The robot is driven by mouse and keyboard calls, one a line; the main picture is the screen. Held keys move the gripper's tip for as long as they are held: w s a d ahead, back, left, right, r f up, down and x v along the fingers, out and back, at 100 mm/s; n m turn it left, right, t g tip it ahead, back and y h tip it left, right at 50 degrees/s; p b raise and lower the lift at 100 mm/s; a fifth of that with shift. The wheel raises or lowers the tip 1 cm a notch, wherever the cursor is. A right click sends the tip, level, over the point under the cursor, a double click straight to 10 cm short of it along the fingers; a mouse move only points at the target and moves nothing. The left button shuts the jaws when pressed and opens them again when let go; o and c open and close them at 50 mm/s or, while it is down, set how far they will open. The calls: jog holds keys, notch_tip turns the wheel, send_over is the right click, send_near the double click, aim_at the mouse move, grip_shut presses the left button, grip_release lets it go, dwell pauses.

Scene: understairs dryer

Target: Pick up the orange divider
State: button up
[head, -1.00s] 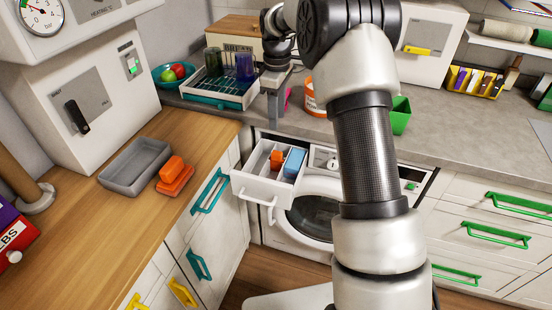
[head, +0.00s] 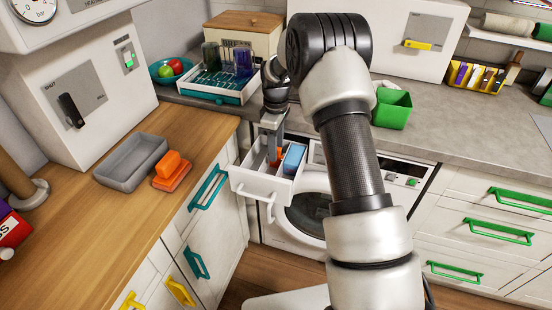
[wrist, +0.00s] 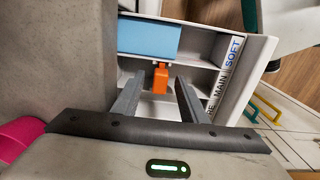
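The orange divider (head: 274,160) is in the pulled-out white detergent drawer (head: 258,187) of the washing machine. In the head view my gripper (head: 272,145) partly hides it. In the wrist view the divider (wrist: 160,79) shows between the fingers of my open gripper (wrist: 160,88), in the compartment row by the MAIN label. The fingers point down into the drawer, one on each side of the divider in the picture. I cannot tell whether they touch it. Nothing is seen gripped.
A blue block (head: 294,157) lies in the drawer compartment beside the divider; it also shows in the wrist view (wrist: 148,38). Drawer walls and partitions are close to the fingers. A green container (head: 391,108) stands behind.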

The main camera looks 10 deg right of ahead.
jog(key=shift+f, duration=0.6)
grip_shut()
